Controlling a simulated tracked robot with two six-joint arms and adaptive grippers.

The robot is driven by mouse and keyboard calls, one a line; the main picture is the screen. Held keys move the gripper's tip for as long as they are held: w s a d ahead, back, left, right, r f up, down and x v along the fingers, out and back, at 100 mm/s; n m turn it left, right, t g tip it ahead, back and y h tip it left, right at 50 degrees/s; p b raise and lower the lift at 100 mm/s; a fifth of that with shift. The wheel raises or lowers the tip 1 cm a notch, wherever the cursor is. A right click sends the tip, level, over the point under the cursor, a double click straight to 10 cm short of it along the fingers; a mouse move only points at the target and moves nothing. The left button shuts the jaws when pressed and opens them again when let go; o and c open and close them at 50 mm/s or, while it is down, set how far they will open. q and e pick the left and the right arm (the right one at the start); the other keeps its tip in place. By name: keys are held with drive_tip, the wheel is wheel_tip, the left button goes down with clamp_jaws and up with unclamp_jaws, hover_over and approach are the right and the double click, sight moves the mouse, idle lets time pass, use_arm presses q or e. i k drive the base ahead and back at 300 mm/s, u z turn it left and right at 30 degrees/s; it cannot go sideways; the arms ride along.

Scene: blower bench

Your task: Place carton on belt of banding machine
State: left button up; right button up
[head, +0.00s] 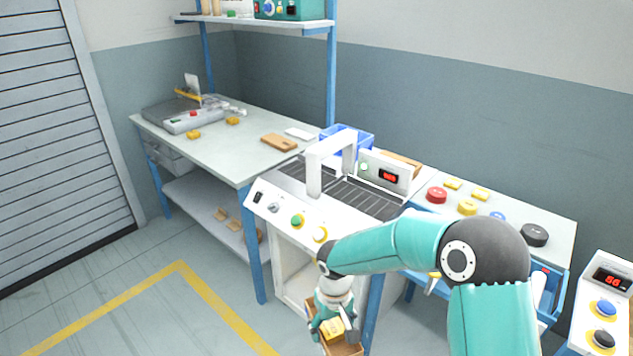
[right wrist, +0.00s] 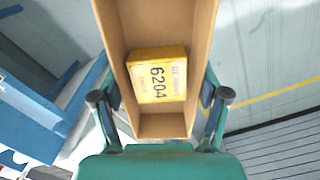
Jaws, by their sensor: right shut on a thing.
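The carton is a long, open brown box. It shows at the bottom of the head view (head: 347,349) and fills the middle of the right wrist view (right wrist: 150,28). A yellow box (right wrist: 158,76) marked 6204 lies inside it. My right gripper (head: 332,328) is shut on the carton, one finger on each side wall. It holds the carton low in front of the bench, apart from the banding machine. The banding machine (head: 286,222) is white with a white arch (head: 315,172) over its dark slatted belt (head: 362,197). The visible belt is bare. My left gripper is out of view.
A workbench (head: 215,152) with a grey device (head: 185,113) and a wooden block (head: 279,142) stands left of the machine. A table (head: 540,222) with yellow boxes and round parts stands right. A blue bin (head: 352,136) is behind the arch. My right arm hides part of the machine's front.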

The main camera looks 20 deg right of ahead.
sight(303, 171)
drive_tip(key=z, duration=0.1)
drive_tip(key=i, duration=1)
drive_tip(key=u, duration=0.05)
